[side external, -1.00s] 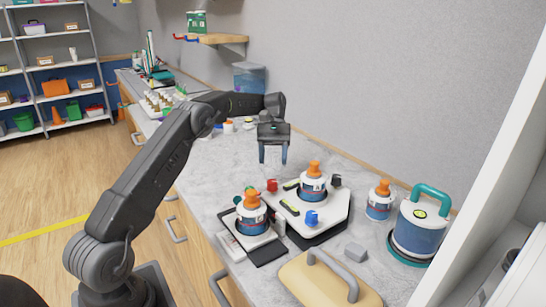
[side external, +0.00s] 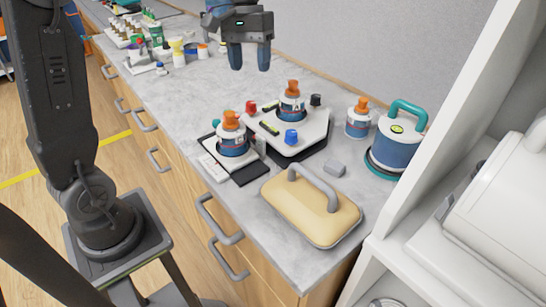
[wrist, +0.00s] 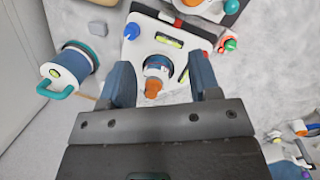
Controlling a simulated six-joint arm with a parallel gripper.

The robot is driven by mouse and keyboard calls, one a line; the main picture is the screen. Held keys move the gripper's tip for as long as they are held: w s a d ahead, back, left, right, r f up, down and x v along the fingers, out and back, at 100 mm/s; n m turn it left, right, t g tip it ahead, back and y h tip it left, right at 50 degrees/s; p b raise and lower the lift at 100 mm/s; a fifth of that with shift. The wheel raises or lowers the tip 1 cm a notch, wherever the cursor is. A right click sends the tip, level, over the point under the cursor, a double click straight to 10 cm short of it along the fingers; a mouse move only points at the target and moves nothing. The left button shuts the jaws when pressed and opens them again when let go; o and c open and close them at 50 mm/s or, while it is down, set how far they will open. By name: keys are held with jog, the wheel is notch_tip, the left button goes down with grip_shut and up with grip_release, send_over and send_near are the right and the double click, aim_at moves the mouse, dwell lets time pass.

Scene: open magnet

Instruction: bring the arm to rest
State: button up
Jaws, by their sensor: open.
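My gripper (side external: 250,66) is open and empty, raised above the counter at the top of the side view. Its two blue-grey fingers point down, apart. In the wrist view, the open fingers (wrist: 161,82) frame an orange-capped bottle (wrist: 157,68) below, with a visible gap. That bottle (side external: 291,106) stands upright on a white plate (side external: 308,138) with coloured knobs. A second orange-capped bottle (side external: 232,142) stands on a flat scale-like base (side external: 215,168). A third bottle (side external: 357,122) stands on the counter behind, to the right. The fingers touch none of them.
A blue jar with a teal handle (side external: 394,148) stands at right, beside a small grey block (side external: 334,168). A cream lid with a grey handle (side external: 285,207) lies at the counter's front. Vials and small containers (side external: 130,30) crowd the far left. A wall runs along the back.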

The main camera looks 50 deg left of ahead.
jog(key=s+d+f+m+t+y, duration=0.1)
jog(key=s+d+m+t, duration=0.1)
jog(key=s, duration=0.7)
jog(key=s+d+f+m+t+y, duration=0.1)
jog(key=s+d+f+m+t, duration=0.1)
jog(key=s+d, duration=0.4)
jog(key=s+m+t, duration=0.1)
jog(key=s+t, duration=0.1)
jog(key=shift+s+f+m+t, duration=0.2)
jog(key=shift+s+m+t, duration=0.1)
jog(key=shift+s, duration=0.1)
